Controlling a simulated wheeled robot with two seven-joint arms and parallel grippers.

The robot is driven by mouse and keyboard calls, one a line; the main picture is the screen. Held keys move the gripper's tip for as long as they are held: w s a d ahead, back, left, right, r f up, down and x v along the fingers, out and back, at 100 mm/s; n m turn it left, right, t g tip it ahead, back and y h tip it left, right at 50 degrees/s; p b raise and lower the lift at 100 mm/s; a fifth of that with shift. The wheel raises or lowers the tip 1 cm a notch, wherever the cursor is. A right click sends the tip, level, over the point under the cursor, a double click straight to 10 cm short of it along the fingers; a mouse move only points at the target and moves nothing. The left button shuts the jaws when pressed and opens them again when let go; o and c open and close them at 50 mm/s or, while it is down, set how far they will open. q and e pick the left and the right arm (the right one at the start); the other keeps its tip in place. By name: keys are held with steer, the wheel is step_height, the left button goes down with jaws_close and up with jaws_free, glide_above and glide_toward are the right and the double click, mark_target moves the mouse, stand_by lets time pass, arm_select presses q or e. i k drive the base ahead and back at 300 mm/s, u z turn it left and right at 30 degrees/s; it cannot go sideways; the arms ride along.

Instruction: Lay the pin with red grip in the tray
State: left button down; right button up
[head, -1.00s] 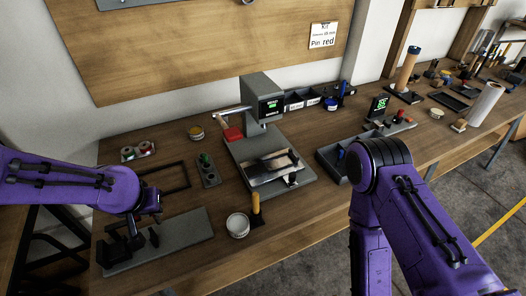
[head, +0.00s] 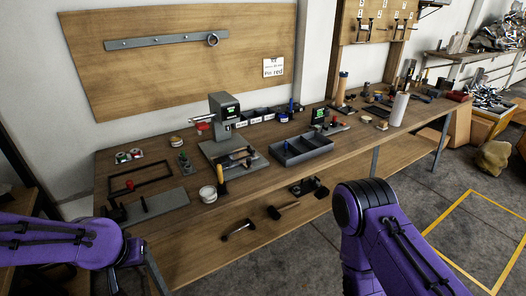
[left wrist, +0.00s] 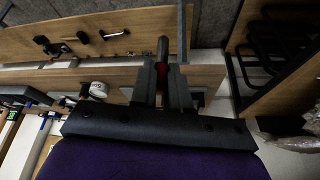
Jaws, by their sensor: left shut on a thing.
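My left gripper (left wrist: 164,84) is shut on a pin in the left wrist view. The pin has a dark round end (left wrist: 163,48) and a bit of red between the fingers; the rest is hidden. A dark grey tray with compartments (head: 319,143) lies at the bench's front edge, right of the press, far from my left arm. My right arm shows at the lower right; its gripper is out of view.
A thin black frame (head: 169,176) with a small red item (head: 130,185) lies at the bench's left. Tools lie on the lower shelf (head: 205,252).

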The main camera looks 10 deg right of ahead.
mark_target(302, 147)
steer(key=z, duration=0.75)
steer(key=i, duration=0.75)
steer(key=z, duration=0.95)
steer(key=i, duration=0.9)
